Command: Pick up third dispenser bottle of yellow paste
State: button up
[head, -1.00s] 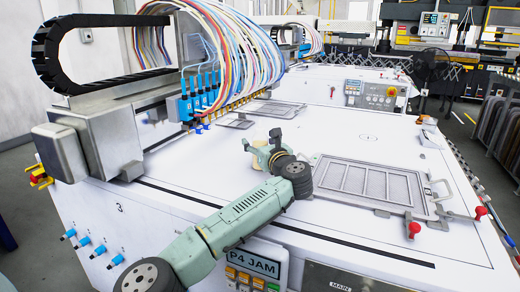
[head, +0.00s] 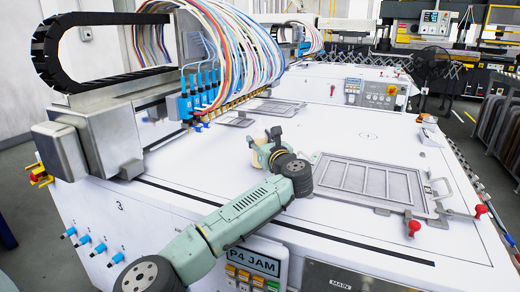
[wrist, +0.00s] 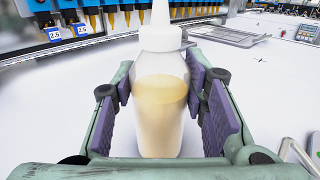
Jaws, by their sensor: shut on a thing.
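A clear squeeze bottle of pale yellow paste with a white cap and nozzle (wrist: 160,105) stands upright between my fingers in the wrist view. In the head view this bottle (head: 256,157) is small and partly hidden by my gripper (head: 265,152). My gripper (wrist: 163,108) is shut on the bottle, with purple pads on either side of its body.
A row of blue nozzles with yellow tips (head: 199,103) hangs from the gantry at back left. A framed metal tray (head: 368,182) with red-knobbed clamps lies to the right. A smaller metal tray (head: 275,107) lies farther back. The white surface around the bottle is clear.

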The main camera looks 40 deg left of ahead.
aim_at(262, 131)
jog(key=shift+r, duration=0.1)
jog(key=shift+c, duration=0.3)
jog(key=shift+r, duration=0.55)
notch_tip(262, 131, up, 2)
jog(key=shift+b, duration=0.4)
jog(key=r+b+v, duration=0.1)
jog(key=b+v, duration=0.2)
jog(key=v, duration=1.3)
jog(key=shift+r, duration=0.3)
jog(key=shift+d, duration=0.1)
